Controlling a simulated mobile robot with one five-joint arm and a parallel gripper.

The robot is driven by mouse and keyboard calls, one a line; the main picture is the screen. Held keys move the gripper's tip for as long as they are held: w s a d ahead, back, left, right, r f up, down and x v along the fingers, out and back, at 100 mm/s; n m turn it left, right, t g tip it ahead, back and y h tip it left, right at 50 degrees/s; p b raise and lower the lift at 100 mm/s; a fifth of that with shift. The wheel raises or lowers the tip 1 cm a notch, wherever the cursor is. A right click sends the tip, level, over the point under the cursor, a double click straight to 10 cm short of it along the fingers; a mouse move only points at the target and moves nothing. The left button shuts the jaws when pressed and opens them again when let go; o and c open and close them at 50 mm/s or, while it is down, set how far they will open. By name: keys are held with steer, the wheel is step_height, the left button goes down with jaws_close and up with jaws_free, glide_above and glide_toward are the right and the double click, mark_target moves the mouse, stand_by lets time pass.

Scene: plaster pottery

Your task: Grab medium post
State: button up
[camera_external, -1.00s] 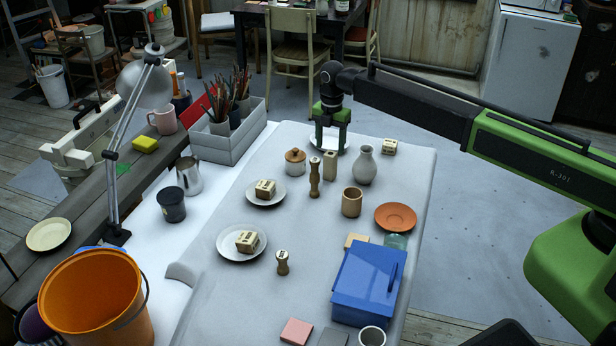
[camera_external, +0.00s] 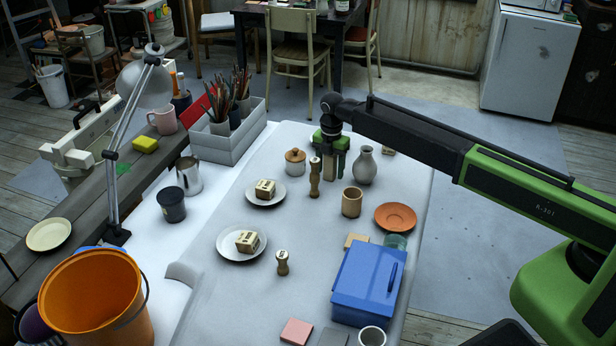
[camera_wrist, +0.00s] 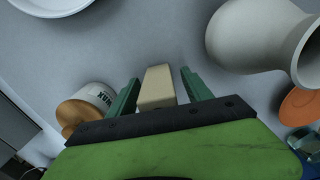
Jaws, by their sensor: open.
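A beige rectangular post (camera_external: 330,170) stands upright on the grey table among the pottery. In the wrist view the post (camera_wrist: 157,86) shows between the two green fingers. My gripper (camera_external: 332,160) points down over it in the external view, with its fingers around the post's upper part. My gripper (camera_wrist: 161,80) is open, with a gap beside the post in the wrist view. The post's lower part is hidden by my gripper in the wrist view.
A grey vase (camera_external: 365,167) stands close on the right, and a lidded jar (camera_external: 295,162) on the left. A wooden mill (camera_external: 314,178) stands just in front, and a tan cup (camera_external: 351,202) further forward. A white plate (camera_wrist: 55,4) lies beyond the post.

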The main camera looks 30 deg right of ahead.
jaws_close()
steer(key=shift+r, duration=0.1)
stand_by(0.3)
step_height(320, 180, up, 10)
steer(key=p, duration=1)
